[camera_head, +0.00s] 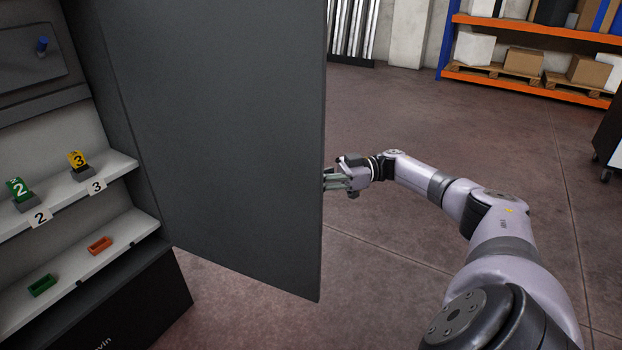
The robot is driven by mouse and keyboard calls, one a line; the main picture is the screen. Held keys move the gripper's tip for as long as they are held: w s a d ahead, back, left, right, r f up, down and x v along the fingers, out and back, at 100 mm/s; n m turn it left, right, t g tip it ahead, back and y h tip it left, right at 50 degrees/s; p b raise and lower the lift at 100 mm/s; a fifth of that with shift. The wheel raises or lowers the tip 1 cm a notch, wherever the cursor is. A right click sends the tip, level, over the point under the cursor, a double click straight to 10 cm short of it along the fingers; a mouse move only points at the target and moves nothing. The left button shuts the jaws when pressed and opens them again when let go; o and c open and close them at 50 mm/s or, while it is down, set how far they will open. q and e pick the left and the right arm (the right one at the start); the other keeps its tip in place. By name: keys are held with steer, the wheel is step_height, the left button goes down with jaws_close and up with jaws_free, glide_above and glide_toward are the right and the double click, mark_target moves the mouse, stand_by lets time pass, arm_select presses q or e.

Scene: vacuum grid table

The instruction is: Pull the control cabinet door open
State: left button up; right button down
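The dark grey control cabinet door (230,130) stands swung wide open, its free edge toward the middle of the view. The cabinet (150,290) is at the left, with its inside showing. My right gripper (331,181) is at the door's free edge, reaching toward its far face. The door hides the fingertips and any handle there, so I cannot tell whether they grip something. My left gripper is not in view.
Below lie a green tray (42,286) and an orange tray (100,246). Orange racks (540,29) stand far back right. The floor (400,110) beyond the door is clear.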

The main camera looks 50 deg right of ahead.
steer(key=shift+d, duration=0.1)
stand_by(0.3)
steer(key=c, duration=1.7)
jaws_free()
steer(key=shift+o, duration=0.2)
steer(key=shift+d, duration=0.1)
steer(key=v, duration=0.7)
steer(key=shift+s+d, duration=0.15)
